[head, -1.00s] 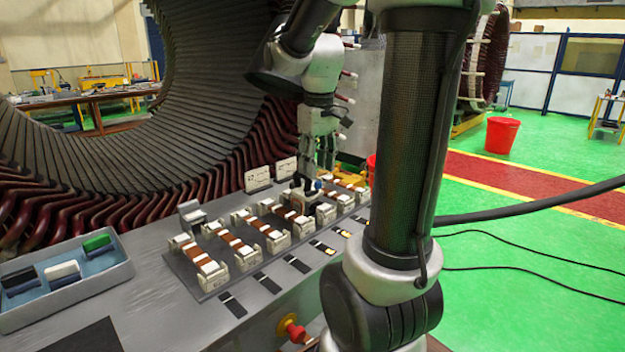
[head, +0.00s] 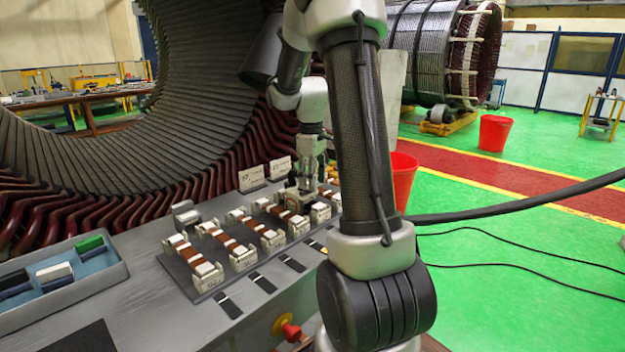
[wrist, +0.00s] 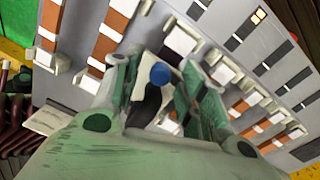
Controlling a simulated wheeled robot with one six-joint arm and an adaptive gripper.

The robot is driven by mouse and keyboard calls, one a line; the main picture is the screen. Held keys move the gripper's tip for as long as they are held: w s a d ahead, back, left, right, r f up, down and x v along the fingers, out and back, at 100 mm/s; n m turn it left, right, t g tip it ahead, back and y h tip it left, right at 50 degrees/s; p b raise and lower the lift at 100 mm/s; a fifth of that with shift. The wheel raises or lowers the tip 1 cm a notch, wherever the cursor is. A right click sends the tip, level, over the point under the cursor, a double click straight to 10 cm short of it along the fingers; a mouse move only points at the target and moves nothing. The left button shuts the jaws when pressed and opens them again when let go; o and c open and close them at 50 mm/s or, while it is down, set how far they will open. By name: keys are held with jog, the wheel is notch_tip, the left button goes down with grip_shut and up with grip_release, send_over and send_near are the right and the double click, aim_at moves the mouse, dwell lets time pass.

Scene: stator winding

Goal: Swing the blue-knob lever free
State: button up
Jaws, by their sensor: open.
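The blue knob (wrist: 159,73) shows in the wrist view at the end of a dark lever (wrist: 147,104). It lies between the two fingers of my gripper (wrist: 166,82), which stand apart on either side of it. I cannot tell whether either finger touches it. In the head view my gripper (head: 308,184) points down over the far part of the row of white clamp blocks. The knob cannot be made out there, behind the fingers and arm.
White clamp blocks with brown bars (head: 232,246) stand close by on the grey bench (head: 130,290). A blue tray (head: 75,288) with coloured pieces is at left. The large stator (head: 200,110) rises behind. Two white cards (head: 252,178) stand near the gripper.

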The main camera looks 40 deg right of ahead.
jog(key=shift+f, duration=0.15)
grip_shut()
